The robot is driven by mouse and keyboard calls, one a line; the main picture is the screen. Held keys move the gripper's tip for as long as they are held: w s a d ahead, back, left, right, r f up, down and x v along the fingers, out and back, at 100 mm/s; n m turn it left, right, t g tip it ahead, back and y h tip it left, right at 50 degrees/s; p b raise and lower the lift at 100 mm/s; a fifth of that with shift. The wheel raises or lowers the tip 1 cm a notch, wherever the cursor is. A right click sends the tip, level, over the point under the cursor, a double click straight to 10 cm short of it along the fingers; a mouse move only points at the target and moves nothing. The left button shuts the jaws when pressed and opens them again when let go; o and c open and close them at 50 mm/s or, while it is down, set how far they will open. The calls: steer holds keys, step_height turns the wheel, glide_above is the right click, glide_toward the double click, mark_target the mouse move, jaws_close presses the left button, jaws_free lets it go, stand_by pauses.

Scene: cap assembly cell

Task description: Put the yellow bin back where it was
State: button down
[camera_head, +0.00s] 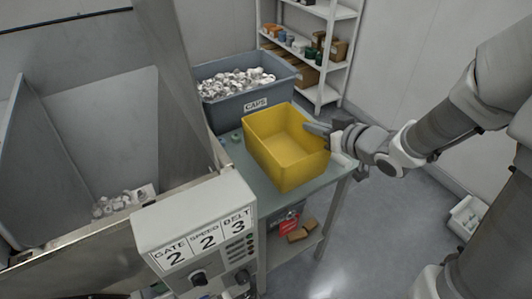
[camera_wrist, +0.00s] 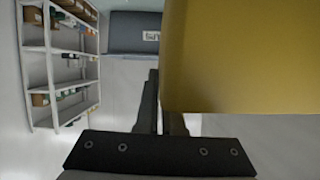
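The yellow bin (camera_head: 287,155) is an open, empty tub. In the head view it is upright over the grey-green table (camera_head: 262,187), near the front edge; I cannot tell whether it rests there or hangs slightly above. My gripper (camera_head: 322,129) reaches in from the right to the bin's right rim. In the wrist view its fingers (camera_wrist: 160,105) are close together at the bin's edge, with the yellow wall (camera_wrist: 240,55) filling the upper right and hiding part of one finger. The gripper appears shut on the bin's wall.
A grey CAPS bin (camera_head: 225,109) full of white caps stands behind the yellow bin. A shelf unit (camera_head: 327,62) stands at the back. A metal hopper (camera_head: 105,125) and a control box (camera_head: 190,225) marked GATE, SPEED, BELT are at left. Open floor (camera_head: 385,235) lies right of the table.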

mark_target(281, 126)
steer(key=b+x, duration=0.1)
steer(key=x, duration=0.3)
steer(key=s+f+b+x, duration=0.1)
steer(key=b+x, duration=0.1)
steer(key=x, duration=0.2)
steer(key=a+b+x, duration=0.1)
steer(key=x, duration=0.3)
steer(key=shift+s+a+f+b, duration=0.15)
steer(key=shift+s+f+b, duration=0.15)
steer(key=shift+f+b, duration=0.15)
step_height(281, 126, down, 4)
steer(key=shift+f+b, duration=0.1)
steer(key=shift+b, duration=0.95)
steer(key=c, duration=1.5)
jaws_free()
steer(key=o, duration=0.5)
steer(key=shift+c, duration=0.2)
